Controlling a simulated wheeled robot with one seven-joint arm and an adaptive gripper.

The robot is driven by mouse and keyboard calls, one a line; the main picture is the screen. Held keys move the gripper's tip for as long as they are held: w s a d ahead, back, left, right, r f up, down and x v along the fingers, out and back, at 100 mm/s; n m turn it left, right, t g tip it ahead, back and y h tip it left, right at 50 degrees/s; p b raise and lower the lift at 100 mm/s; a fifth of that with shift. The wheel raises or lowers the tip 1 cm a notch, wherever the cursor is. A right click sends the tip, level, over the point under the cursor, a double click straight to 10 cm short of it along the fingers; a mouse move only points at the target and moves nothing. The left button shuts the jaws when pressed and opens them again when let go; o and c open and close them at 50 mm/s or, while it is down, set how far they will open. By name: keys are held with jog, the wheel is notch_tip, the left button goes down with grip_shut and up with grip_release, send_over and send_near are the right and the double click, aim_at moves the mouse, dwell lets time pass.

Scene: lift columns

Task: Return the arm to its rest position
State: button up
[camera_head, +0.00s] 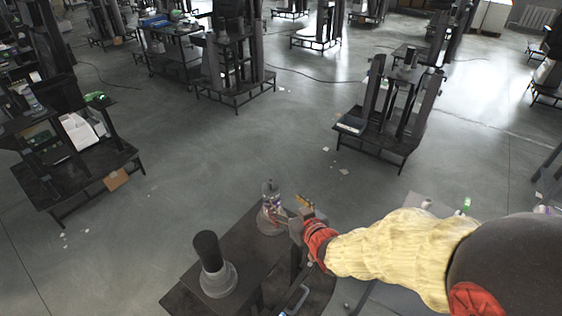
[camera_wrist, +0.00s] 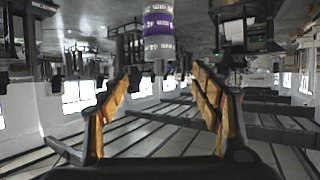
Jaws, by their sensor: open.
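My arm, in a yellow sleeve with red bands, reaches from the right edge of the head view towards the dark table. My gripper (camera_head: 291,207) is at the arm's far end, above the table's right side. In the wrist view my gripper (camera_wrist: 166,74) has its two yellow-padded fingers spread, with nothing between them. A clear, bottle-like item with a purple band (camera_head: 269,200) stands beside the fingers in the head view. A purple and white cylinder (camera_wrist: 158,25) shows beyond the fingertips in the wrist view, which looks upside down. Whether the fingers touch the item, I cannot tell.
The dark table (camera_head: 236,241) also bears a black-topped grey cylinder (camera_head: 213,263) left of my gripper. A lift column stand (camera_head: 388,108) stands further back at the right, another (camera_head: 232,62) at the back. A loaded stand (camera_head: 75,150) is at the left. Open grey floor lies between.

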jog(key=s+d+f+m+g+h, duration=0.1)
jog(key=s+d+f+g+h, duration=0.3)
jog(key=s+d+f+g, duration=0.45)
jog(key=s+d+r+m+b, duration=0.1)
jog(key=s+d+r+b, duration=0.1)
jog(key=s+r, duration=0.6)
jog(key=s+d+r+m+t+b, duration=0.1)
jog(key=s+d+r+m+b, duration=0.1)
jog(key=s+r, duration=0.6)
jog(key=shift+s+d+h+b, duration=0.3)
jog(key=shift+s+b, duration=0.55)
jog(key=shift+s, duration=0.25)
jog(key=shift+t, duration=0.25)
